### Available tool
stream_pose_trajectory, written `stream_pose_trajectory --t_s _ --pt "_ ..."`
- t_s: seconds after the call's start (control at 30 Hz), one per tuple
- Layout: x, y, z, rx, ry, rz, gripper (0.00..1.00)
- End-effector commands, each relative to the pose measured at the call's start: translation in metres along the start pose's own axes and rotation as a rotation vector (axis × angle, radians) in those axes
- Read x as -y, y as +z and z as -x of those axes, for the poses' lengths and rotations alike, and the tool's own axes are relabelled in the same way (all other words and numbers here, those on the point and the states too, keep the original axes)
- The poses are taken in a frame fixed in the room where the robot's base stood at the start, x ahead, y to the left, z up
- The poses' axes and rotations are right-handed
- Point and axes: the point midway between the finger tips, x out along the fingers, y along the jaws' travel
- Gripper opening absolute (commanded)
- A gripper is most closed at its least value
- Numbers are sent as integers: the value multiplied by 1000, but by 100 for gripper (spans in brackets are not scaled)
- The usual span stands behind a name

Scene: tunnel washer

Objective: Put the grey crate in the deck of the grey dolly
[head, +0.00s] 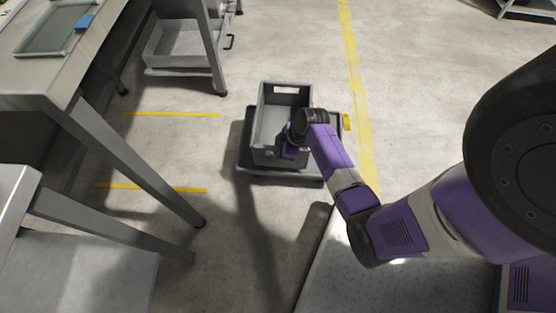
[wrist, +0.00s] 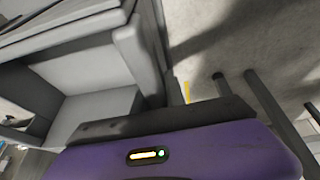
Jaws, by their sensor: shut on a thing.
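The grey crate (head: 270,124) is an open box with a handle slot in its far wall. It appears upright in the head view, over the deck of the grey dolly (head: 279,177). The low dolly shows around the crate's sides; whether the crate rests on it or hangs just above, I cannot tell. My gripper (head: 285,150) is shut on the crate's near right part, and my wrist hides that corner. In the wrist view, the grey crate (wrist: 92,68) fills the upper left, close against my gripper (wrist: 160,118). The fingertips are mostly hidden.
A grey worktable (head: 90,135) with a tray (head: 55,36) and a blue item (head: 85,21) stands at left. A shelved cart (head: 180,45) stands behind. Yellow floor lines (head: 353,75) run nearby. Open floor lies right of the dolly.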

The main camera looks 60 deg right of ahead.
Motion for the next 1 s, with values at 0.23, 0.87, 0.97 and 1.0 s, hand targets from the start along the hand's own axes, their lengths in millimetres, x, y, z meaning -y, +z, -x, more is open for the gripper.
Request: stream_pose_trajectory --t_s 0.23,0.87,0.97,1.0 --pt "0 9 -23 -1 2 0 0" --pt "2 17 -41 0 0 0 37" --pt "2 17 -41 0 0 0 37" --pt "2 17 -41 0 0 0 37"
